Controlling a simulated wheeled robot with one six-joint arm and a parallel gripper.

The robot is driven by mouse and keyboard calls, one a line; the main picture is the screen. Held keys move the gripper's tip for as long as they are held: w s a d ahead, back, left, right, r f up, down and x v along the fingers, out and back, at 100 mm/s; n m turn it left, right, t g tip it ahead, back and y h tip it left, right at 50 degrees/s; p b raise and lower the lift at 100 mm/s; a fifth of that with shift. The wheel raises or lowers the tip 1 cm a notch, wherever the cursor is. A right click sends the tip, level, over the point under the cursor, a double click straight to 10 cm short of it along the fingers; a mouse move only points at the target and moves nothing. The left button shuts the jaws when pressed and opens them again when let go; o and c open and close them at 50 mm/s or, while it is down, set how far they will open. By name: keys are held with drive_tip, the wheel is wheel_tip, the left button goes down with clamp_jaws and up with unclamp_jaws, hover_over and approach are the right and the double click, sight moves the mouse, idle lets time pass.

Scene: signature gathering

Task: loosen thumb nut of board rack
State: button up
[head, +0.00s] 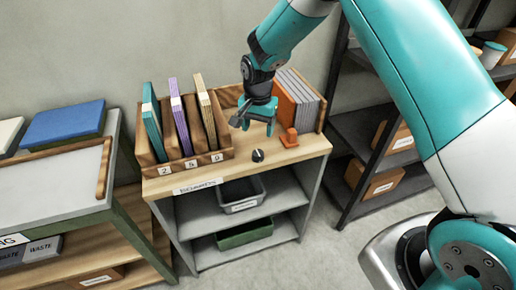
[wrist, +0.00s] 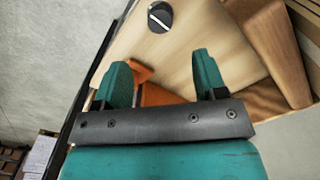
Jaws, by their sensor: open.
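A small black round knob with a white line on top (head: 257,155), which looks like the thumb nut, sits on the cabinet's wooden top near its front edge. It also shows in the wrist view (wrist: 160,17), beyond the fingertips. The wooden board rack (head: 217,156) beside it has numbered slots holding teal, purple and tan boards. My gripper (head: 254,123) is open and empty, above the wooden top and behind the knob, apart from it. Its two teal fingers are spread in the wrist view (wrist: 160,68).
Orange and grey boards (head: 298,97) stand at the back right. A labelled cabinet (head: 190,189) holds bins below. A table stands left, dark shelving right.

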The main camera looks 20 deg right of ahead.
sight(258, 153)
wheel_tip(258, 153, down, 10)
drive_tip(key=shift+r+p, duration=0.15)
drive_tip(key=shift+p, duration=0.5)
drive_tip(key=c, duration=0.9)
